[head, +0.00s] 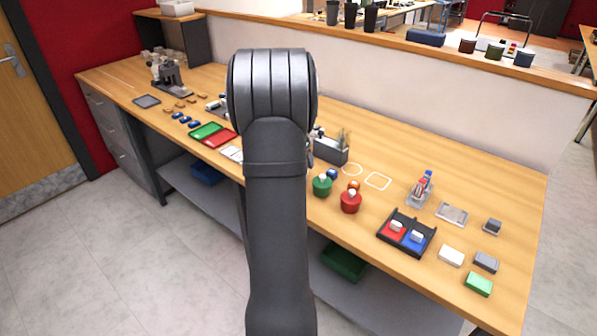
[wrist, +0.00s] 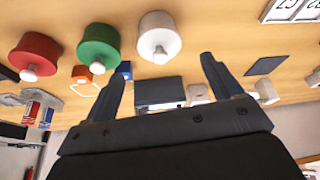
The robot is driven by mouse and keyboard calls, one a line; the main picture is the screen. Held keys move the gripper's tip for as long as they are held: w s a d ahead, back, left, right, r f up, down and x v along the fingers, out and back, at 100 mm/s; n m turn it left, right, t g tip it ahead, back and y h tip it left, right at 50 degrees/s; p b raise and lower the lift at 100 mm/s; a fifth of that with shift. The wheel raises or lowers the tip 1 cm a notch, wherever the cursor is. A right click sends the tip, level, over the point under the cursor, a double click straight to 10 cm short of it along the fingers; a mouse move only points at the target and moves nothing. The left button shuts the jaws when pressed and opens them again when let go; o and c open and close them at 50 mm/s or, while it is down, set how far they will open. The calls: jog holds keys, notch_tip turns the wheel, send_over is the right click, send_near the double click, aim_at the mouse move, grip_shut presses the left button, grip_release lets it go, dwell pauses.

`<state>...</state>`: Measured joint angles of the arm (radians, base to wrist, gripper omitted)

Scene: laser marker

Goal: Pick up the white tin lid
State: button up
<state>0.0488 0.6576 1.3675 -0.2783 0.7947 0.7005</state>
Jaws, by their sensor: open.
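The white tin (wrist: 150,24) stands on the wooden bench in the upside-down wrist view, with its white lid (wrist: 172,41) and small round knob (wrist: 160,56) towards me. Whether the lid is seated or loose, I cannot tell. My gripper (wrist: 163,67) is open, with one dark finger left and one right of the knob in the picture. Nothing is between the fingers that I can see held. In the head view my arm hides the gripper and the white tin. A green tin (head: 322,187) and a red tin (head: 350,203) stand right of my arm.
The green (wrist: 98,45) and red (wrist: 36,52) tins stand close beside the white one. A grey holder (head: 330,151) stands behind them. A black tray (head: 384,238) with red and blue pieces lies to the right. White outlines mark clear bench.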

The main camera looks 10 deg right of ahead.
jog(key=x, duration=0.5)
jog(key=shift+f, duration=0.15)
jog(key=c, duration=1)
